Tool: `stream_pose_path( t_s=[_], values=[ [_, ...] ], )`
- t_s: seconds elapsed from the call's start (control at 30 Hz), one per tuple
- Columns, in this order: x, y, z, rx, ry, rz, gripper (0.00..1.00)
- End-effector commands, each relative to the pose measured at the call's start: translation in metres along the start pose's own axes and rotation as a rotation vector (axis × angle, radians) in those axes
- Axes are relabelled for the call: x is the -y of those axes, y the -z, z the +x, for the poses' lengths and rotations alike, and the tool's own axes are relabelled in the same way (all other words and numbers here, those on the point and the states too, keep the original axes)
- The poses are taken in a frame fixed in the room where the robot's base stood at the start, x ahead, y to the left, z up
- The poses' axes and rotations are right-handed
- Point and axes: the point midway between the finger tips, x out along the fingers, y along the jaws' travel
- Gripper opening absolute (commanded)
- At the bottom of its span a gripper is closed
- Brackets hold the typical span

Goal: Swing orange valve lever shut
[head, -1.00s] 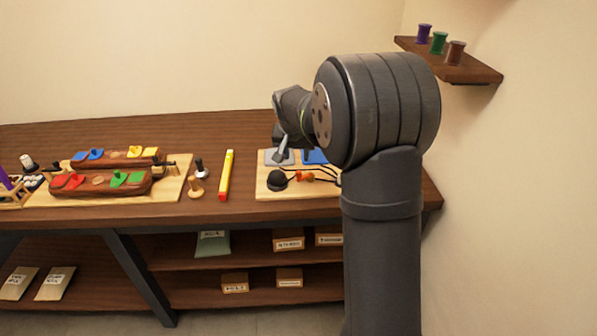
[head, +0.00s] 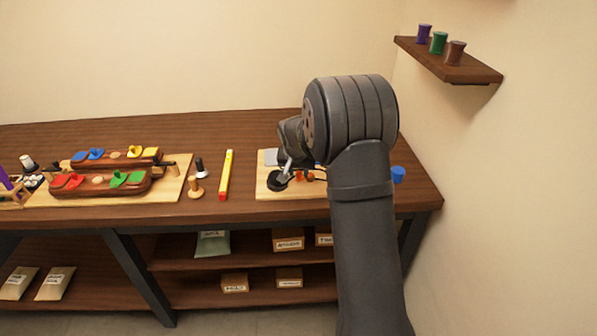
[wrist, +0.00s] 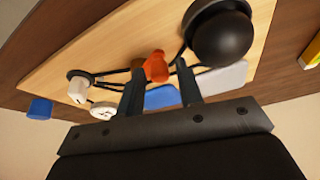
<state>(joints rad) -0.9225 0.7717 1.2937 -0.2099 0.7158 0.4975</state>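The orange valve lever (wrist: 157,66) sits on a light wooden board (wrist: 120,40) in the wrist view. It also shows as small orange patches in the head view (head: 298,175), partly hidden by my arm. My gripper (wrist: 160,80) has its two dark fingers apart, one on each side of the lever as seen from the wrist. I see a gap between them and no clear grip. Whether a fingertip touches the lever I cannot tell. In the head view my gripper (head: 286,170) is low over the board.
A black ball (wrist: 222,38) stands beside the lever, with dark tubing around it. Blue (wrist: 160,97) and grey (wrist: 222,78) pads and white fittings (wrist: 82,90) are close by. A blue cup (head: 398,174) stands right of the board. A yellow stick (head: 226,174) lies left of it.

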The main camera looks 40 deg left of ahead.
Motion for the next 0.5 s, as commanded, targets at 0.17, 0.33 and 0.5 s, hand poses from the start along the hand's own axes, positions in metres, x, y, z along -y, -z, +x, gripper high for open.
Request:
stream_pose_path(
  t_s=[0.17,0.33,0.5],
  values=[
    [0.0000,-0.0001,-0.0001,0.000,0.000,0.000,0.00],
    [-0.0002,-0.0004,-0.0003,0.001,0.002,-0.004,0.00],
    [-0.0023,-0.0018,-0.0007,0.002,0.014,-0.034,0.00]
  ],
)
